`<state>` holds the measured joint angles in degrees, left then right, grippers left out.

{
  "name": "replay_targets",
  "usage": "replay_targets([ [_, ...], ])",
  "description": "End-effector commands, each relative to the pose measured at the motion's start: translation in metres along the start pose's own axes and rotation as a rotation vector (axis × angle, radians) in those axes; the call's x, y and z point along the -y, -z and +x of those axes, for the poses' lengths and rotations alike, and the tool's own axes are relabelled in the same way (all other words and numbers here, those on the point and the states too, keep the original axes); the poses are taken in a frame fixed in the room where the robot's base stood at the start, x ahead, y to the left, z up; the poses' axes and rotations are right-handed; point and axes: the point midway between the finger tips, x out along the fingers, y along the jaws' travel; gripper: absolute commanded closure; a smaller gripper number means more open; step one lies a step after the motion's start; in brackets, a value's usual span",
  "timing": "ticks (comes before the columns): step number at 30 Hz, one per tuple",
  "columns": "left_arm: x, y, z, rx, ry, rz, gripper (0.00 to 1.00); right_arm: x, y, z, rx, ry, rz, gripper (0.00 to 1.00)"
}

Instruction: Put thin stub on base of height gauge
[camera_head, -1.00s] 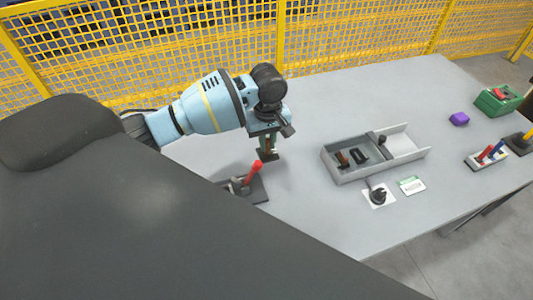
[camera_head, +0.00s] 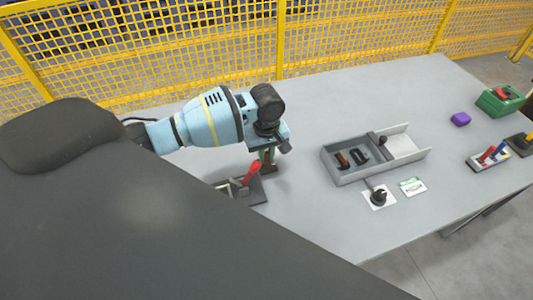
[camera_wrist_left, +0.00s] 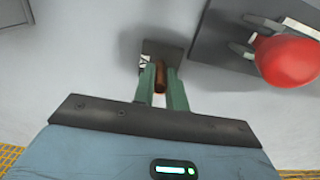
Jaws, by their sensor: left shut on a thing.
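My left gripper (camera_head: 268,160) is above the table at the left, fingers down. In the left wrist view its green fingers (camera_wrist_left: 161,88) are shut on a narrow brown piece (camera_wrist_left: 160,78), probably the thin stub. A dark square plate (camera_wrist_left: 165,52) shows at the fingertips with a shadow beside it. I cannot tell whether the plate is joined to the brown piece. A black round piece with a thin rod (camera_head: 378,198) stands on a white square right of the gripper; I cannot tell whether it is the height gauge. My right gripper is not in view.
A red-handled clamp (camera_head: 251,175) on a dark plate is close beside my left gripper. A grey tray (camera_head: 350,178) holds brown and black pieces. The back middle is clear.

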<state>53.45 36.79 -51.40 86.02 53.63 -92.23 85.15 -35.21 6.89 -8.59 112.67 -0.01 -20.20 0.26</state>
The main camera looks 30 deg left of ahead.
Motion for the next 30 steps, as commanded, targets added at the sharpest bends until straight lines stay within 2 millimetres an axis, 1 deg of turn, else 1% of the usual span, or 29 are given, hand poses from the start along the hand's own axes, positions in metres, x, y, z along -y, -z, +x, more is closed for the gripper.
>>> replay_targets([
  [1, 0.0, 0.0, 0.001, 0.0, 0.0, 0.0, 1.0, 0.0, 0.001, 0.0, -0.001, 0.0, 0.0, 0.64],
  [2, 0.0, 0.0, 0.001, 0.0, 0.0, 0.0, 0.83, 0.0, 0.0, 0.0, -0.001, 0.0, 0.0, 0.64],
  [6, 0.0, 0.0, 0.001, 0.0, 0.0, 0.0, 0.65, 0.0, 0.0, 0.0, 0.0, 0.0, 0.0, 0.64],
  [14, 0.0, 0.0, 0.001, 0.0, 0.0, 0.0, 0.65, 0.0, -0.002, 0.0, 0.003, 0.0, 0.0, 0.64],
  [17, 0.0, 0.0, -0.003, -0.001, -0.001, 0.0, 0.65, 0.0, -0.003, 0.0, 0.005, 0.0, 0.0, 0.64],
  [20, -0.001, 0.001, -0.015, -0.002, -0.003, 0.0, 0.65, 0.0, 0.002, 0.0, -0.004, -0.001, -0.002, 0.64],
  [30, -0.001, 0.001, -0.083, -0.004, -0.006, 0.0, 0.65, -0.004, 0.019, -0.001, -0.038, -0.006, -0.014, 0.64],
])
